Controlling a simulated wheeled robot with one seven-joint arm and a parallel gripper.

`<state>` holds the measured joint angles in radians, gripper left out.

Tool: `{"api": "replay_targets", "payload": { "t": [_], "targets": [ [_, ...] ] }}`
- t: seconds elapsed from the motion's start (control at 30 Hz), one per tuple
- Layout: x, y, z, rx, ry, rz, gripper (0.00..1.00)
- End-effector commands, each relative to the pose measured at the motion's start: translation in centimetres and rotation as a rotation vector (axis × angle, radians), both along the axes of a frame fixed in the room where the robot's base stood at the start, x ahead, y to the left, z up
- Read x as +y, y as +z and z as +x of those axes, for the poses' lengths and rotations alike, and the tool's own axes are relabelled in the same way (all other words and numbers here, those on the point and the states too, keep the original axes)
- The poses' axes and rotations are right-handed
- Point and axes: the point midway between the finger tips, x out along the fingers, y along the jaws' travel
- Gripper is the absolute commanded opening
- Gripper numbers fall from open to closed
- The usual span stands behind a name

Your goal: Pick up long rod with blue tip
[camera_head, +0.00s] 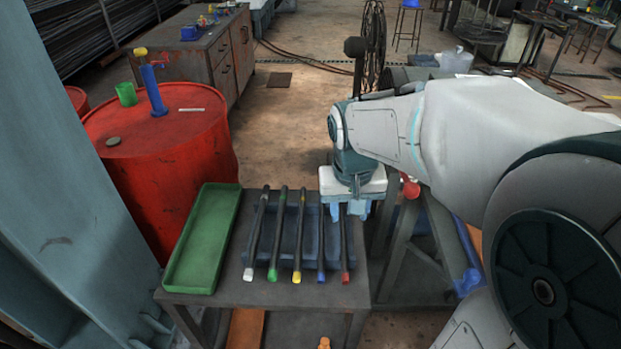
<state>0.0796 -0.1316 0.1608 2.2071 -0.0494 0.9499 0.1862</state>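The long dark rod with the blue tip (321,246) lies across a blue tray on a small dark table, with its blue end toward me. It is second from the right in a row of several rods. A rod with a red tip (344,246) lies to its right, and one with a yellow tip (299,237) to its left. My gripper (346,212) points down over the far part of the red-tipped rod, just right of the blue-tipped rod. Its light-blue fingers look apart, with no rod visibly held. The gripper hides the far ends of both rods.
The blue tray (289,247) also holds rods with green (278,240) and white (256,236) tips. An empty green tray (204,240) lies at the table's left. A red barrel (185,170) stands behind it, carrying a green cup (126,94) and a blue tool (153,90).

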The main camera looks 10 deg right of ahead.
Motion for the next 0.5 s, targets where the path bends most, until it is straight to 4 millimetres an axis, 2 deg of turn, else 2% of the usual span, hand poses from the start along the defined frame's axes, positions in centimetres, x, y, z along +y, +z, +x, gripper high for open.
{"api": "replay_targets", "payload": {
  "t": [0.03, 0.2, 0.33, 0.5],
  "targets": [
    [0.3, 0.1, 1.6, 0.022, -0.008, 0.003, 0.4],
    [1.6, -0.5, 6.3, 0.072, -0.039, 0.02, 0.4],
    [2.4, -1.1, 8.9, 0.098, -0.059, 0.039, 0.4],
    [2.9, -1.8, 10.5, 0.117, -0.074, 0.054, 0.4]
  ]
}}
